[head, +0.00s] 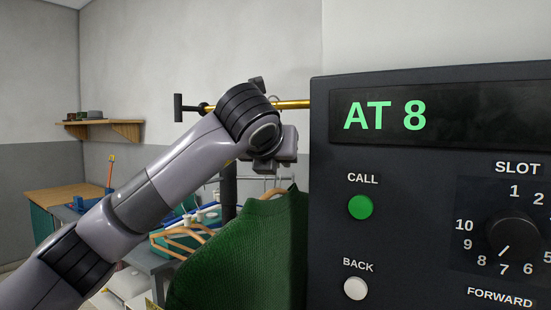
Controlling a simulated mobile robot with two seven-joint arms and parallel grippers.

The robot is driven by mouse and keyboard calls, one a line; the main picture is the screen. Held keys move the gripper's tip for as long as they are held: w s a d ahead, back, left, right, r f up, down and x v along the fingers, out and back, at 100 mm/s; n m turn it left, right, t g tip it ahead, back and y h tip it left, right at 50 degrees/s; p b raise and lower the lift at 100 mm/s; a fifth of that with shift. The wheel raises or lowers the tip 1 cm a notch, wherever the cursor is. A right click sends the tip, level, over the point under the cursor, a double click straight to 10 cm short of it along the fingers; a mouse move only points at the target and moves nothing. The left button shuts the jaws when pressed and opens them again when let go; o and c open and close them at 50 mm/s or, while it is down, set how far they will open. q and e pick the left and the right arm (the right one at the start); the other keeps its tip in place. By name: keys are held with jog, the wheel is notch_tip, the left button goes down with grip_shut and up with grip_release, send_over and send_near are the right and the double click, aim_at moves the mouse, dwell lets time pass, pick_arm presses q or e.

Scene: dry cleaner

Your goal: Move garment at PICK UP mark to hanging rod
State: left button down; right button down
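A dark green knitted garment (245,250) hangs at the lower middle, its right side cut off by the control box. My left arm comes in from the left, and its gripper (275,160) is just above the garment's shoulder. The wrist hides most of the fingers, so I cannot tell whether they are shut or hold the hanger. A brass rod (292,104) with a black end runs behind the wrist and passes behind the control box. No PICK UP mark can be read. My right gripper is out of view.
A dark control box (430,200) fills the right side, with display "AT 8", a green CALL button (360,207), a white BACK button (355,288) and a slot dial (513,239). Wooden hangers (185,240) lie on a grey table behind my arm. A shelf (100,128) is on the wall.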

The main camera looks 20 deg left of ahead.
pick_arm(q)
jog(key=shift+f+b, duration=0.1)
jog(key=shift+b, duration=0.3)
dwell(0.5)
jog(key=c, duration=0.8)
grip_release()
jog(key=shift+f, duration=0.15)
jog(key=shift+s, duration=0.1)
jog(key=shift+s+d, duration=0.15)
jog(key=shift+s, duration=0.15)
jog(key=b+v, duration=0.1)
jog(key=v, duration=0.2)
jog(key=b+v, duration=0.1)
jog(key=v, duration=0.2)
jog(key=shift+s+r, duration=0.15)
jog(key=shift+r, duration=0.2)
